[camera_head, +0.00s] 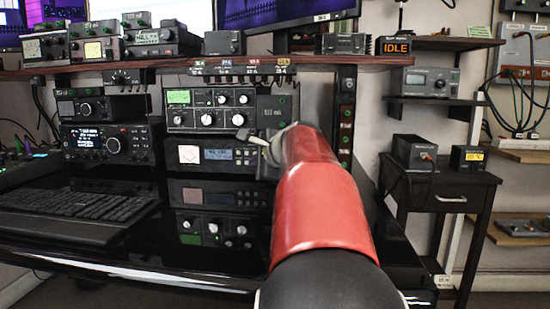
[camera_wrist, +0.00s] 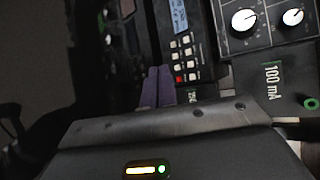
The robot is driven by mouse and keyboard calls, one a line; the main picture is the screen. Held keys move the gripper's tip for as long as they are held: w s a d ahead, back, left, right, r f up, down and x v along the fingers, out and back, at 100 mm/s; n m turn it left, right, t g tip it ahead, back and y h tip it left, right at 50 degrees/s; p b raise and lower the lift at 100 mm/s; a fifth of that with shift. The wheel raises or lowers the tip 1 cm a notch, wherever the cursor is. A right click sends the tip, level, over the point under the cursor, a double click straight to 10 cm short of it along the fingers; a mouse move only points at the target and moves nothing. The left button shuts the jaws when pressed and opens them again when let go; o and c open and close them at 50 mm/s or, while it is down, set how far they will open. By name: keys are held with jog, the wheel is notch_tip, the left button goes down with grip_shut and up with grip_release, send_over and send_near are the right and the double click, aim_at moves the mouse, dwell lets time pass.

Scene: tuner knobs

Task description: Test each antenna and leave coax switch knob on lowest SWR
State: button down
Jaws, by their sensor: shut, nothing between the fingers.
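My gripper (camera_head: 247,135) is at the right side of the rack, in front of the black panel beside the tuner; my red arm hides what lies behind it. In the wrist view its purple fingers (camera_wrist: 158,86) are together with nothing between them, near a keypad unit. The tuner (camera_head: 212,110) has a green-lit meter and several white-marked knobs; two of these knobs (camera_wrist: 244,20) show in the wrist view. A panel labelled "100 mA" (camera_wrist: 272,80) adjoins it. A strip with small tags (camera_head: 240,69) hangs under the shelf. I cannot tell which knob is the coax switch.
An orange sign (camera_head: 395,45) reads "IDLE". A grey meter box (camera_head: 426,81) stands on a wall shelf at right. A dark side table (camera_head: 450,180) carries two small boxes. A keyboard (camera_head: 75,210) lies on the desk at left. The wooden shelf edge (camera_head: 180,66) runs above the rack.

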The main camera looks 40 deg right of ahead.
jog(key=shift+s+f+y, duration=0.25)
jog(key=shift+s+y, duration=0.05)
jog(key=shift+s, duration=0.2)
jog(key=shift+w+d, duration=0.1)
jog(key=w+d+p, duration=0.1)
jog(key=w+d, duration=0.1)
jog(key=w+d+p, duration=0.2)
jog(key=d, duration=0.1)
jog(key=shift+w+d+r, duration=0.1)
jog(key=shift+w+r, duration=0.05)
jog(key=shift+w, duration=0.1)
jog(key=shift+w+d+p, duration=0.6)
jog(key=shift+d, duration=0.1)
dwell(1.4)
jog(key=shift+w+d+p, duration=0.25)
jog(key=shift+d+p, duration=0.05)
